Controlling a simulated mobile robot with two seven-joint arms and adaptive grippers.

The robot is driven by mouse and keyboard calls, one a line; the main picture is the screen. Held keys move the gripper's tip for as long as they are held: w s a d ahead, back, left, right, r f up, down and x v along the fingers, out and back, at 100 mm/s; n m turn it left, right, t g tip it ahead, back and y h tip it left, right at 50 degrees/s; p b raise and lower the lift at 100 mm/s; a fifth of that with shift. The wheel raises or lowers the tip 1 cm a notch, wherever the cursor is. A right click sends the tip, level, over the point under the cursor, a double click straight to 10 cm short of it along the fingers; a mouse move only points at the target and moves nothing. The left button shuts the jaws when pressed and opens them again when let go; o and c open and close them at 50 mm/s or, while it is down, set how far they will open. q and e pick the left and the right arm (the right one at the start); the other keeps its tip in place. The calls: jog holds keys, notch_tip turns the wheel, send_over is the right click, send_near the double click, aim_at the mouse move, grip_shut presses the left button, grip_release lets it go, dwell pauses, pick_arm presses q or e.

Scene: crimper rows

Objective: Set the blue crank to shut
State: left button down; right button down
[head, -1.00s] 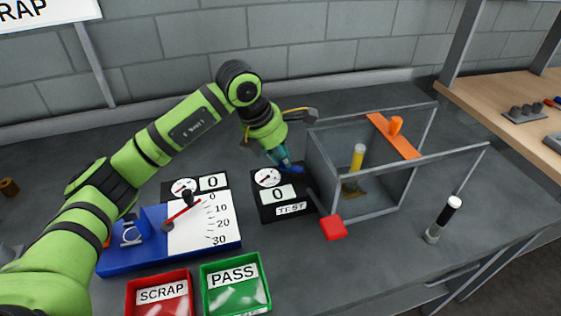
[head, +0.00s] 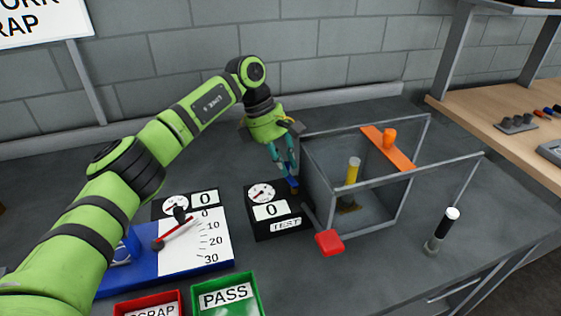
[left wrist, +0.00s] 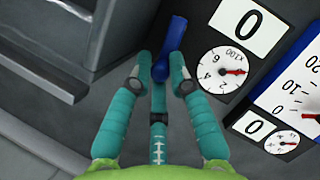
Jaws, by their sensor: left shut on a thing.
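The blue crank (head: 294,187) sits at the right edge of the black TEST box (head: 262,231), beside the grey frame. In the left wrist view the crank (left wrist: 174,42) runs from between the fingertips up toward the top, beside the gauge. My left gripper (head: 285,174) reaches down from above with its teal fingers closed on the crank's end. In the left wrist view its fingertips (left wrist: 160,79) lie on either side of the blue end. The fingers hide part of the crank in the head view. My right gripper is not in view.
A grey open frame (head: 353,236) with a yellow-topped cylinder (head: 353,170) stands just right of the crank. A red-ended lever (head: 329,242) sticks out in front. A blue-and-white scale plate (head: 190,258) and the green PASS tray (head: 228,297) lie left and front.

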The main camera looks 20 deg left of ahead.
pick_arm(q)
jog(key=shift+w+d+m+g, duration=0.2)
jog(key=shift+d+m+g, duration=0.15)
jog(key=shift+m, duration=0.55)
jog(key=c, duration=1.2)
grip_release()
jog(key=shift+r, duration=0.1)
jog(key=v, duration=0.7)
jog(key=shift+r, duration=0.4)
jog(key=shift+a, duration=0.15)
